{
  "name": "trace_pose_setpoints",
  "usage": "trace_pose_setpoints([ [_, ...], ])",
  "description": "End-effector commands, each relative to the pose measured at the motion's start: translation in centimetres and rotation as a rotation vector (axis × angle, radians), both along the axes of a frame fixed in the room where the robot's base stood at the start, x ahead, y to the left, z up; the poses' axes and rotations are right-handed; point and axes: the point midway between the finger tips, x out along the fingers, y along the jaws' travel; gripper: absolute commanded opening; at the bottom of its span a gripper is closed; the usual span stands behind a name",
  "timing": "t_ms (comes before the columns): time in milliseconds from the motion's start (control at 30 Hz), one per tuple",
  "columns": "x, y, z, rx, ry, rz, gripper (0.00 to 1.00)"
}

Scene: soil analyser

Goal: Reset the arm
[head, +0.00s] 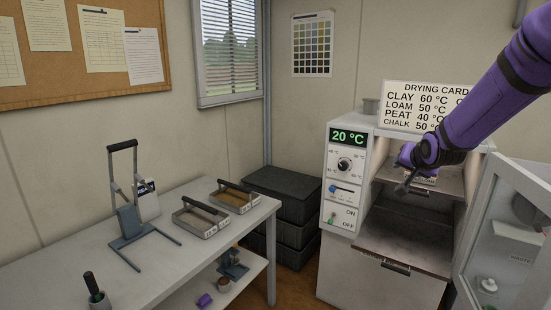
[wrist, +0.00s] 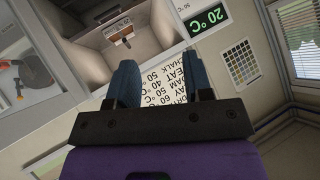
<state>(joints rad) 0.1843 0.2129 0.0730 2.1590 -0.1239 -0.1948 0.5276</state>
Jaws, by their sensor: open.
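My purple arm (head: 490,90) reaches in from the upper right of the head view. My gripper (head: 405,172) is at its end, in front of the upper part of the drying oven (head: 340,258). In the wrist view my gripper (wrist: 158,82) has its two blue-grey fingers spread apart, with nothing held between them. The drying card (head: 400,88) stands on top of the oven and shows behind the fingers in the wrist view (wrist: 160,82). The arm hides part of the card and of the upper shelf.
The oven's display (head: 348,137) reads 20 °C. Its door (head: 500,215) stands open at the right. A white bench (head: 60,265) at the left carries a stand and two trays. Dark crates (head: 288,185) are stacked in the corner.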

Motion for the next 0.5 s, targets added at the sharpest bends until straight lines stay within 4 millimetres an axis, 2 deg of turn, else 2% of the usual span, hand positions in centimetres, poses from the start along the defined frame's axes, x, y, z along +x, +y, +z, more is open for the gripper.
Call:
trace_pose_setpoints([
  [33, -1.4, 0.5, 1.4, -0.019, 0.014, 0.012, 0.46],
  [200, -6.7, 1.8, 4.6, -0.081, 0.094, 0.052, 0.46],
  [500, -16.9, 3.8, 8.5, -0.168, 0.232, 0.137, 0.46],
])
